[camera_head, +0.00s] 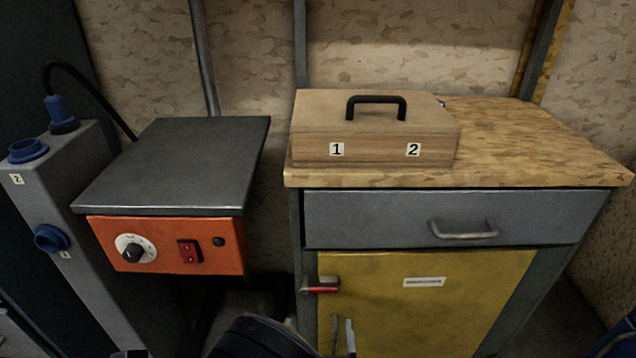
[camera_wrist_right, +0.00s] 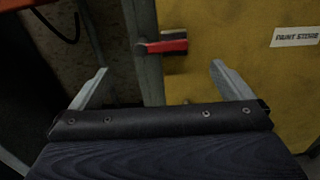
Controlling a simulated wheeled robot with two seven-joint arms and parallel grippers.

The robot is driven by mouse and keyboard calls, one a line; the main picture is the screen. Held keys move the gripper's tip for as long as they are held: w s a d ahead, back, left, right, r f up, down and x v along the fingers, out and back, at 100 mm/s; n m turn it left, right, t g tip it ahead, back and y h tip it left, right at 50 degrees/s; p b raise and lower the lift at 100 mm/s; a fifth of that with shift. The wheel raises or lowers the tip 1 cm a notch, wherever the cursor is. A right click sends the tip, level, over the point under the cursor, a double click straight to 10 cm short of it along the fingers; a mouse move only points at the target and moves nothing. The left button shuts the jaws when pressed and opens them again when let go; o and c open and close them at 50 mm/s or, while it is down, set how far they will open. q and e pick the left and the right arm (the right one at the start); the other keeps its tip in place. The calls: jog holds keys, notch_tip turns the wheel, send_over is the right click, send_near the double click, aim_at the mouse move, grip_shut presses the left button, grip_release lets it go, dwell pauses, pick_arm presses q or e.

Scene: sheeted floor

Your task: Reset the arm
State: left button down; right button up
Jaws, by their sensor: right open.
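My right gripper (camera_head: 342,325) is low in the head view, in front of the yellow cabinet door (camera_head: 440,290). Its two pale fingers stand apart, and the right wrist view shows the gripper (camera_wrist_right: 158,68) open with nothing between the fingers. The cabinet's red-tipped handle (camera_head: 322,289) is just above the fingers in the head view. In the right wrist view the red handle (camera_wrist_right: 165,46) lies ahead, between the two fingers in the picture and apart from them. My left gripper does not show.
A wooden box (camera_head: 375,130) with a black handle and labels 1 and 2 sits on the wooden worktop (camera_head: 540,140). Below is a shut grey drawer (camera_head: 380,220). Left stand an orange-fronted unit (camera_head: 212,232) with a dial and a grey socket post (camera_head: 60,200).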

jog(key=s+d+r+m+g+h, duration=0.2)
jog(key=d+m+g+h, duration=0.35)
jog(key=d+m, duration=0.45)
jog(key=s+d+r+m+g+h, duration=0.1)
jog(key=d+r+m+g+h, duration=0.1)
jog(key=d+m+g+h, duration=0.65)
jog(key=s+d+m+g+y, duration=0.4)
jog(key=s+d+m+y, duration=0.2)
jog(key=s+m+y, duration=0.55)
jog(key=a+r+m+t+y+p, duration=0.2)
jog(key=r+m+y+p, duration=0.1)
jog(key=r+p, duration=1.2)
jog(key=a+r+m+t+y+p, duration=0.2)
jog(key=r+p, duration=1.4)
jog(key=r, duration=0.8)
jog(key=shift+s+r+m+t+y, duration=0.25)
jog(key=shift+m+t+y, duration=0.5)
jog(key=shift+m, duration=0.45)
